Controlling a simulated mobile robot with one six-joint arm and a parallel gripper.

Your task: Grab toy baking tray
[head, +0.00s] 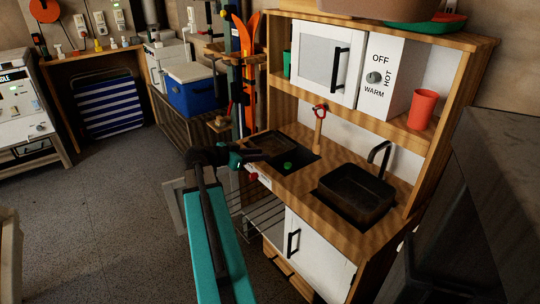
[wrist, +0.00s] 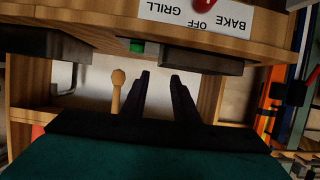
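The toy baking tray appears to be the dark shallow pan (head: 268,142) at the left end of the toy kitchen's wooden counter (head: 333,216). In the wrist view, which is upside down, a dark tray-like body (wrist: 205,60) stands on the counter just beyond my fingertips. My gripper (head: 258,155) is at the counter's front left edge, close to the pan. In the wrist view my gripper (wrist: 161,75) has its two fingers apart with nothing between them. The arm and gripper partly cover the pan's near side in the head view; I cannot tell whether they touch.
A red knob (head: 254,177) is on the front panel. The floor at left is clear.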

